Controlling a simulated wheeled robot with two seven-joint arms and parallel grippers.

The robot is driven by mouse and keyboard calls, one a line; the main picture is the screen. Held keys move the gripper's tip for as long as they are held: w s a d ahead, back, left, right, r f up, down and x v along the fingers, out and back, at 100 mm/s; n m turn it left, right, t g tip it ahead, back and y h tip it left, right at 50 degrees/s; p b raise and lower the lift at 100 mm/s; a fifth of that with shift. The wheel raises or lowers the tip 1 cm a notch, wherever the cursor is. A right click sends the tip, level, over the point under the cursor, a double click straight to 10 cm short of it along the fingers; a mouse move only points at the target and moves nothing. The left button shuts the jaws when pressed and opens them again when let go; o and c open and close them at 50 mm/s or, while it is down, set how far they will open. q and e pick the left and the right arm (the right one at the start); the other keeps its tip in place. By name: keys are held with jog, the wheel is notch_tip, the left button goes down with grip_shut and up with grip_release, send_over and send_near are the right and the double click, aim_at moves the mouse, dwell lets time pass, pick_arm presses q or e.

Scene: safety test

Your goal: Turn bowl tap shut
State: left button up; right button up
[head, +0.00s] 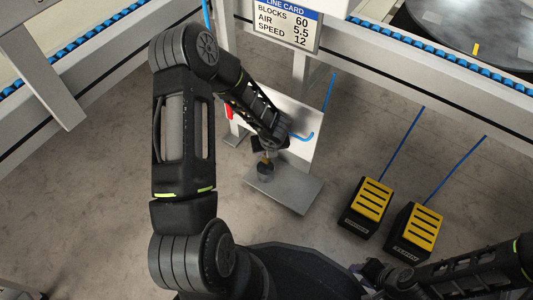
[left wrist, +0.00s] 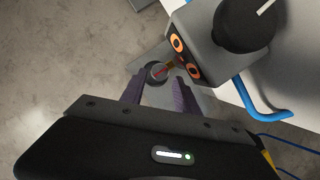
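My left gripper (head: 268,146) is low in front of a white upright panel (head: 303,138). In the left wrist view its two fingers (left wrist: 158,86) are apart, with nothing between them. Just beyond the fingertips is a dark round cup (left wrist: 155,75) with a small red and yellow piece (left wrist: 167,69) above it, which may be the bowl tap; its setting is too small to tell. The dark cup (head: 265,170) also shows in the head view, on a grey plate (head: 297,193). My right gripper (head: 386,277) is at the bottom right, dark and partly hidden; its fingers are unclear.
A grey unit with a black knob (left wrist: 248,22) and two orange-ringed holes (left wrist: 186,57) is close beside the left fingers. A blue hose (left wrist: 268,107) curves from it. Two yellow-topped pedals (head: 371,199) stand on the floor. A line card (head: 283,22) hangs above.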

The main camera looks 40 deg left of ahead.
pick_arm(q)
jog(key=b+x, duration=0.1)
jog(key=x, duration=0.2)
jog(key=shift+f, duration=0.2)
jog(key=shift+c, duration=0.3)
grip_shut()
